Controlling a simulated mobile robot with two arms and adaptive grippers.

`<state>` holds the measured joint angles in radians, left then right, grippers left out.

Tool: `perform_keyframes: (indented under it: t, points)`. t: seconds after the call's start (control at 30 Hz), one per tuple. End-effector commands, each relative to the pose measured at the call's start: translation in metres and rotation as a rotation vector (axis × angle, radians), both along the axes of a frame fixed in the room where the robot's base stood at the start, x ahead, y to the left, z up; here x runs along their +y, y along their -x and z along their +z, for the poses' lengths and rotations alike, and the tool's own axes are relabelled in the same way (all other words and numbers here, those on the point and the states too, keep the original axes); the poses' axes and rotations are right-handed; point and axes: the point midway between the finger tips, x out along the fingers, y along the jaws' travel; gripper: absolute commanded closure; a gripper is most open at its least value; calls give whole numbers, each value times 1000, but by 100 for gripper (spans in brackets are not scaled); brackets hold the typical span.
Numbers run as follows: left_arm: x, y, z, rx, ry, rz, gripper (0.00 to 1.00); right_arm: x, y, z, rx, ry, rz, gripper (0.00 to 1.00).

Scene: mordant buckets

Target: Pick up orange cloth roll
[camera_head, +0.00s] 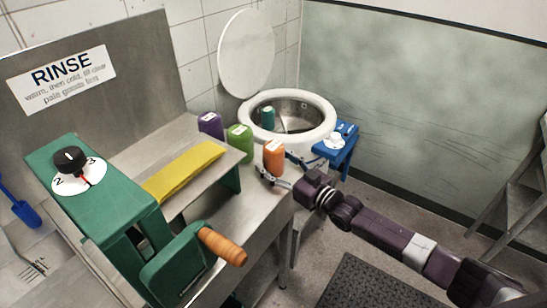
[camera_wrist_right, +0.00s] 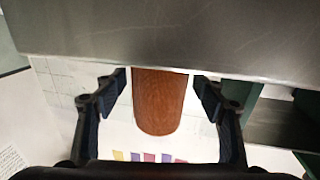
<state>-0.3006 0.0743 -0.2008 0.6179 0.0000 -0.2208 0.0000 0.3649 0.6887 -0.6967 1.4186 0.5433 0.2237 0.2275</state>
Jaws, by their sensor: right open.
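The orange cloth roll (camera_head: 274,155) stands upright at the right edge of the metal counter, with a pale label on top. My right gripper (camera_head: 268,177) is at its near side, low down, its arm coming in from the right. In the right wrist view the roll (camera_wrist_right: 159,105) lies between the two spread fingers of the right gripper (camera_wrist_right: 160,85), with a visible gap on each side. The fingers are open and not closed on it. My left gripper is not in view.
A green roll (camera_head: 239,142) and a purple roll (camera_head: 210,125) stand left of the orange one. A yellow cloth (camera_head: 185,170) lies by the green hand-cranked machine (camera_head: 105,205). Behind is a round white-rimmed tub (camera_head: 322,118) with a teal roll (camera_head: 268,118) inside. A blue stand (camera_head: 350,142) is at right.

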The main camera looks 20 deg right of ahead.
Motion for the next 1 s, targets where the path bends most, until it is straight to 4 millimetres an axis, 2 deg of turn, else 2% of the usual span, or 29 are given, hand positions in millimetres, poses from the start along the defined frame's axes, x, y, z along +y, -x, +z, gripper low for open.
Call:
perform_keyframes:
  t: [0.1,0.3,0.77,1.0]
  points:
    - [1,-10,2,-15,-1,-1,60,3,-5,0,0,0,1,36]
    - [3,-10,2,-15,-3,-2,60,3,-5,-1,1,0,0,36]
    - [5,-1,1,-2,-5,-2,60,3,-5,-1,1,0,0,85]
    - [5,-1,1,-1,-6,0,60,3,-5,1,-1,0,0,85]
